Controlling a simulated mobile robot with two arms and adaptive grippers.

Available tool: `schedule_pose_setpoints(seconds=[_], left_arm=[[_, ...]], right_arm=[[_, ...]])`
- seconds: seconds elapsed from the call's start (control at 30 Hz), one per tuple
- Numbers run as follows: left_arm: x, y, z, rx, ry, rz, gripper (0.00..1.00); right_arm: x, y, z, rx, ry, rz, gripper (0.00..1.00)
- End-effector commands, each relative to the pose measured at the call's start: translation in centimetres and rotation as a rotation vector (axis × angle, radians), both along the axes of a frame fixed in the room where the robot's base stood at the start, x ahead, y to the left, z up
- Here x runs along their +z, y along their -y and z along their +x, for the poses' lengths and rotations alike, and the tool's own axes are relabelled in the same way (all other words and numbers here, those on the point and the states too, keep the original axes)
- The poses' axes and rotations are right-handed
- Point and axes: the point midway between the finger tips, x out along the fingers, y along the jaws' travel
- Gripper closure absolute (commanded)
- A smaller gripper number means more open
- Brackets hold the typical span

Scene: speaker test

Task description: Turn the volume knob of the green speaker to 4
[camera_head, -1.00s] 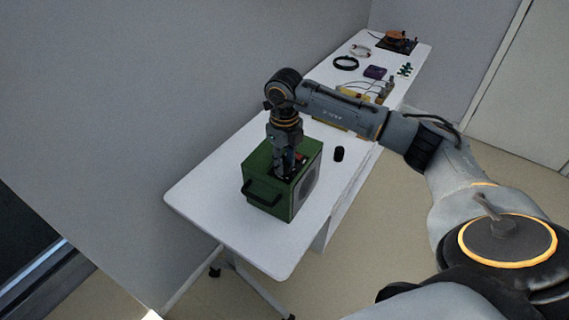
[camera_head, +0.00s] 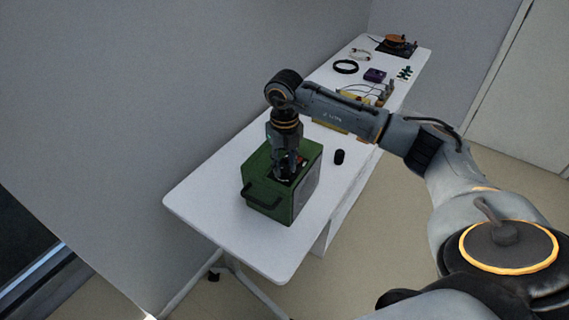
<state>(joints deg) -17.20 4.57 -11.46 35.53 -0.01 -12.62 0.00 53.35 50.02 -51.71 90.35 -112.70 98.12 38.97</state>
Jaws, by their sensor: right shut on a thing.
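The green speaker (camera_head: 266,204) stands near the front end of the white table. It has a black handle on its near side, a grey grille on its right side and a dark control panel on top. My right gripper (camera_head: 285,178) points straight down at this panel and is shut on the volume knob. The fingers hide the knob, and I cannot read its scale or pointer. My left gripper is not in view.
A small black cylinder (camera_head: 339,157) stands right of the speaker on the white table (camera_head: 225,225). Farther back are a yellow-based item (camera_head: 330,126), a black ring (camera_head: 346,67), a purple box (camera_head: 375,75) and a turntable (camera_head: 398,44). A wall runs along the left.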

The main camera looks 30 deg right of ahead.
Motion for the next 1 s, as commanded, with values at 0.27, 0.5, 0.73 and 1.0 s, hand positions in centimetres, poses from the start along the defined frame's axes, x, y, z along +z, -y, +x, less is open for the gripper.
schedule_pose_setpoints(seconds=[0.27, 0.5, 0.73, 1.0], left_arm=[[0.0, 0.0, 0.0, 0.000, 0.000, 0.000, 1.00], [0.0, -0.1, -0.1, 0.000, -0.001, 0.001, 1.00], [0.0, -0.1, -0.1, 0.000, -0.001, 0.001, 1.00], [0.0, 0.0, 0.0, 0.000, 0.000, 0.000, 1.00]], right_arm=[[0.1, 0.1, 0.1, 0.000, 0.003, 0.000, 0.48], [0.1, 0.0, 0.0, 0.001, 0.002, 0.000, 0.48], [2.3, 0.0, 0.1, 0.001, 0.007, -0.001, 0.48], [8.0, 0.0, 0.2, 0.001, 0.007, -0.001, 0.48]])
